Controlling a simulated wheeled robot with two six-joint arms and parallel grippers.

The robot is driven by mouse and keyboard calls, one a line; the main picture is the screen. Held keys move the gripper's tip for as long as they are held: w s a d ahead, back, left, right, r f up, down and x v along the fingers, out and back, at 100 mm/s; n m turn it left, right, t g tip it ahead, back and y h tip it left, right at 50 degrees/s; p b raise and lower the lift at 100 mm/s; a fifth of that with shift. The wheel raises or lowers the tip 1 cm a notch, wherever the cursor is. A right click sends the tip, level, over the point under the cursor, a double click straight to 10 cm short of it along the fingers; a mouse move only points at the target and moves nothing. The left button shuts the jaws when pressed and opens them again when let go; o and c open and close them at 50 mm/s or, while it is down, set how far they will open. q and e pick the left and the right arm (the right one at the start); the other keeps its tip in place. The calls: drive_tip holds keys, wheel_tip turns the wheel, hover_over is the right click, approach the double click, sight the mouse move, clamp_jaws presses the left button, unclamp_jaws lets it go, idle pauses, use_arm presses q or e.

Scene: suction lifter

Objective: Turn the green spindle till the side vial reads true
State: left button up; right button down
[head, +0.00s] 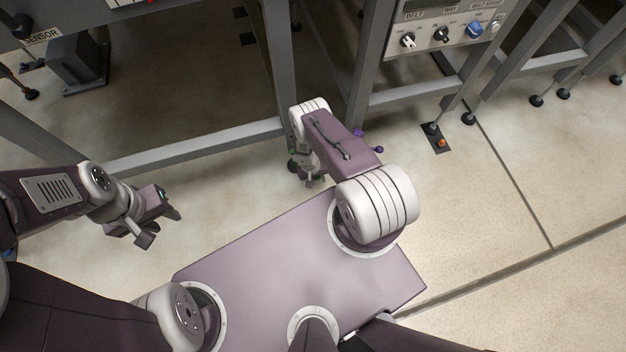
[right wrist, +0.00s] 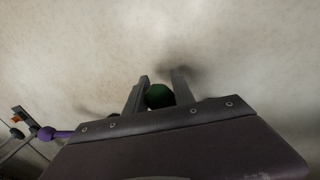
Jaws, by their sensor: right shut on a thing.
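The green spindle (right wrist: 160,96) shows in the right wrist view as a dark green rounded piece between the two fingers of my right gripper (right wrist: 158,90). My right gripper is shut on it, low near the floor. In the head view only a bit of green (head: 291,165) shows beside the right gripper (head: 312,180), and my wrist hides the rest. My left gripper (head: 160,228) is open and empty above the floor at the left. I cannot make out the side vial in either view.
A grey steel frame stands ahead, with a low crossbar (head: 200,146) and a leg close to my right arm. A control panel (head: 450,32) with knobs is at the upper right. A foot with an orange part (head: 441,142) stands on the floor. Floor at the right is clear.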

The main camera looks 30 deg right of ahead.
drive_tip(key=shift+w+d+n+p, duration=0.25)
drive_tip(key=shift+d+n, duration=0.15)
drive_tip(key=shift+d, duration=0.1)
drive_tip(key=shift+w+d+n+p, duration=0.1)
drive_tip(key=shift+w+d+n, duration=0.15)
drive_tip(key=shift+d+n, duration=0.2)
drive_tip(key=c, duration=1.1)
unclamp_jaws()
drive_tip(key=shift+r, duration=0.1)
drive_tip(key=r+p, duration=0.2)
drive_tip(key=r, duration=0.1)
drive_tip(key=a+r+p, duration=0.1)
drive_tip(key=r+p, duration=0.5)
drive_tip(key=shift+w+a, duration=0.15)
drive_tip(key=shift+a, duration=0.2)
drive_tip(key=shift+f, duration=0.15)
